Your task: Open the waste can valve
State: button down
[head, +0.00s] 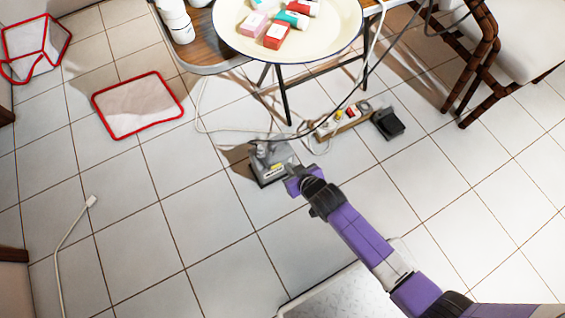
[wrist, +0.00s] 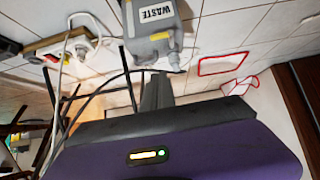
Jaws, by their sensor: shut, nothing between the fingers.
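The waste can (head: 269,172) is a small grey box on the tiled floor, below the round table. In the wrist view the waste can (wrist: 187,16) has a white "WASTE" label and a grey fitting with a small yellow part at one end. I cannot tell for sure which part is the valve. My gripper (head: 291,180) is at the can's right side in the head view, hiding part of it. In the wrist view my gripper (wrist: 157,76) is shut and empty, its fingertips pointing toward the fitting. I cannot tell whether they touch it.
A power strip (head: 341,121) with plugs and a black adapter (head: 388,123) lie right of the can. Cables and table legs stand close behind. A round tray (head: 236,42) with small boxes is above. A red-edged mat (head: 138,105) lies left.

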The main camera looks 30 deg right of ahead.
jog(key=w+f+b, duration=0.6)
jog(key=f+b, duration=0.1)
jog(key=f, duration=0.4)
jog(key=shift+w+f, duration=0.25)
jog(key=shift+w, duration=0.1)
